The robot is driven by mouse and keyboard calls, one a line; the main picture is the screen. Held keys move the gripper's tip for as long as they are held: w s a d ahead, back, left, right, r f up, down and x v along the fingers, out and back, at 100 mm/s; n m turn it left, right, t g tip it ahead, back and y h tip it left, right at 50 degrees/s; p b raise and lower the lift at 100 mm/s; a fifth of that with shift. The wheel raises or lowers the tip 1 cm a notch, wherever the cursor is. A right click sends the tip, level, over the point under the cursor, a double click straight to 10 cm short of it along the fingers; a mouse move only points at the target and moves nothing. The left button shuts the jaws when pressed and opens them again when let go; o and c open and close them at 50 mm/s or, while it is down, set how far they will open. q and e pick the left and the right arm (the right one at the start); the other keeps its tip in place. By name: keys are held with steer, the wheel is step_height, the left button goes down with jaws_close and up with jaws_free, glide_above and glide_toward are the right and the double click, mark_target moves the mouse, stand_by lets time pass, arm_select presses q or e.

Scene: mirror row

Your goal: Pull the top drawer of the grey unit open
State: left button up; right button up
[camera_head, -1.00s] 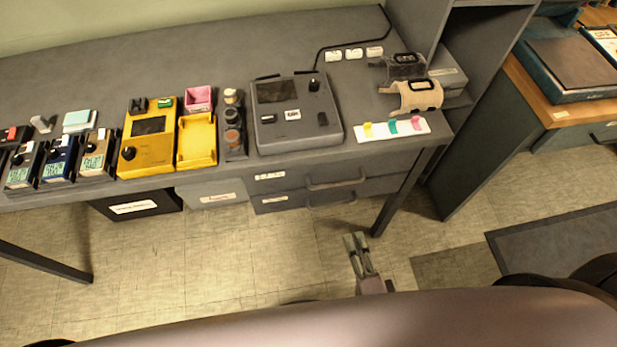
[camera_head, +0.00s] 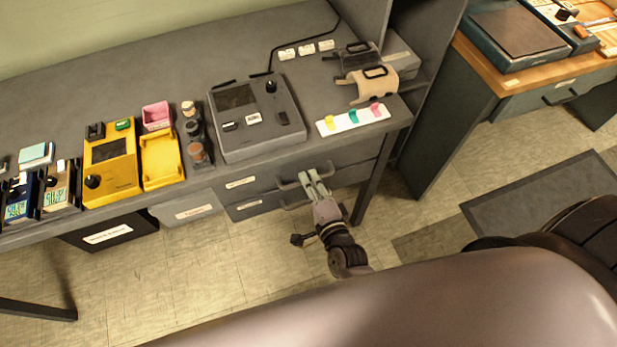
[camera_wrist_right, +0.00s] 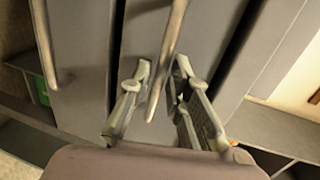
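The grey unit (camera_head: 258,207) sits under the desk with two drawers, one above the other. The top drawer (camera_head: 262,182) appears closed. Its bar handle (camera_head: 287,185) is partly hidden by my right gripper (camera_head: 315,185). In the right wrist view, the top drawer front (camera_wrist_right: 210,30) fills the middle, and its handle (camera_wrist_right: 172,45) runs between the two fingertips of my right gripper (camera_wrist_right: 162,72). The fingers are apart, with a gap visible beside the handle. The lower drawer's handle (camera_wrist_right: 47,45) shows at the left there. My left gripper is not in view.
A desk leg (camera_head: 368,185) stands just right of the drawers. A black bin (camera_head: 105,233) and a grey bin (camera_head: 187,210) are to the left. Floor in front is clear.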

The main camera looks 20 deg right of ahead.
steer(key=shift+x, duration=0.75)
steer(key=shift+c, duration=0.2)
jaws_close()
